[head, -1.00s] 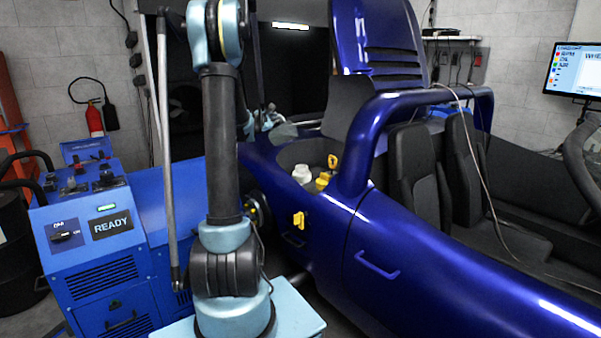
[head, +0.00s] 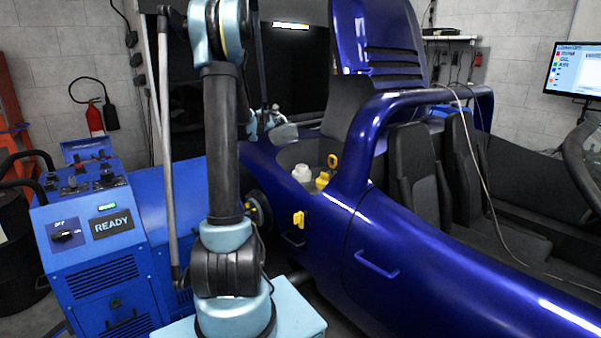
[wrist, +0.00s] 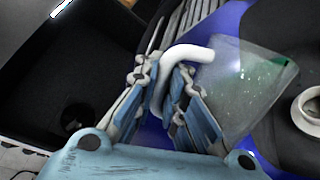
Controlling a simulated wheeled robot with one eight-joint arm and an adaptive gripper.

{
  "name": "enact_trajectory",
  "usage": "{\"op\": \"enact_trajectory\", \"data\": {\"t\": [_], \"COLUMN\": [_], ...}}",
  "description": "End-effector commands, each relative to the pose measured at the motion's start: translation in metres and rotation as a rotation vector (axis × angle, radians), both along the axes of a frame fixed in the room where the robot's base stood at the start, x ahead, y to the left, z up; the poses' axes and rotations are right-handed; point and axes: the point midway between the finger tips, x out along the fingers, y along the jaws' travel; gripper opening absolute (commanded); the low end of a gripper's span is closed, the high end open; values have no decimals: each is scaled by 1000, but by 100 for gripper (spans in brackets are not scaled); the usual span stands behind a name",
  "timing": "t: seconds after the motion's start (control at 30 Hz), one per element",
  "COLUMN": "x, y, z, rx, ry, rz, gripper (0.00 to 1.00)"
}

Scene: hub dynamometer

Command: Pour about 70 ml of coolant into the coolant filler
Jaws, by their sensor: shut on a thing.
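My gripper (wrist: 163,85) is shut on the white handle (wrist: 192,53) of a clear, translucent jug in the wrist view. The jug's body (wrist: 252,85) is tilted in the picture and extends to the right of the fingers. I cannot tell the liquid level. A white round opening (wrist: 311,108), dark brown inside, is right of the jug, apart from it in the picture. In the head view my gripper (head: 272,120) is small and partly behind my arm, above the car's open bay. A white filler neck (head: 302,173) stands in that bay, below and right of my gripper.
A blue READY cabinet (head: 105,275) stands left.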

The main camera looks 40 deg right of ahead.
Motion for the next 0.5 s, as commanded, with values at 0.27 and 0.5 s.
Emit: {"op": "enact_trajectory", "data": {"t": [0.27,0.5], "x": [-1,2], "y": [-1,2], "z": [0,0], "rx": [19,20], "ry": [-24,-27], "rz": [0,1], "gripper": [0,0]}}
